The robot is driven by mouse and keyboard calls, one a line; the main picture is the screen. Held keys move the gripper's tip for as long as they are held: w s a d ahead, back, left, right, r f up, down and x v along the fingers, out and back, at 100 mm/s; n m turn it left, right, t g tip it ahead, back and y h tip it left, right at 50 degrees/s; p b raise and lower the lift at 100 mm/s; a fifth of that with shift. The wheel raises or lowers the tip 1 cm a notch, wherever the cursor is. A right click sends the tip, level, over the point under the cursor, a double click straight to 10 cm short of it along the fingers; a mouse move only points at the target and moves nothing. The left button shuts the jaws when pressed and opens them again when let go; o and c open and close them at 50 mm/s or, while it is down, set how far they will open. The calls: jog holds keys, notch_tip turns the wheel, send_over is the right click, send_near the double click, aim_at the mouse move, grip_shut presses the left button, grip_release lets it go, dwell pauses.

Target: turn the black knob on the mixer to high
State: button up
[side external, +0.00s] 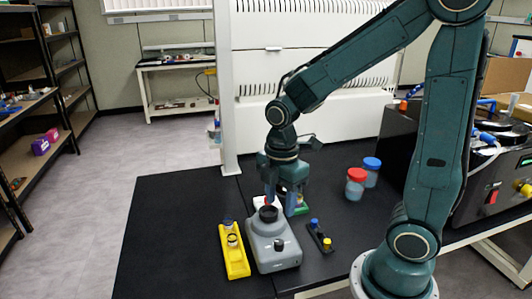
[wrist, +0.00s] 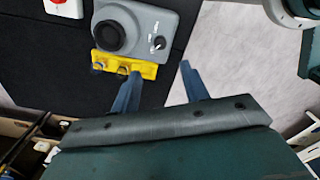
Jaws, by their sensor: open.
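The mixer (side external: 272,252) is a grey box with a round black cup on top, standing on the black table. Its small black knob (side external: 279,245) is on the sloped face towards the camera. In the wrist view the mixer (wrist: 150,18) is at the top, and the knob (wrist: 158,43) shows a light pointer mark; its setting is too small to read. My gripper (side external: 281,208) is above and behind the black cup, pointing down. In the wrist view my gripper (wrist: 160,68) is open and empty, its fingers apart from the knob.
A yellow rack (side external: 234,258) with vials stands left of the mixer. A small dark rack (side external: 320,238) with blue- and yellow-capped vials is to its right. Red-capped (side external: 355,188) and blue-capped (side external: 371,173) jars stand farther back. The table's left part is clear.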

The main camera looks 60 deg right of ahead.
aim_at(279, 242)
jog(key=shift+f, duration=6.25)
jog(key=shift+c, duration=0.3)
grip_shut()
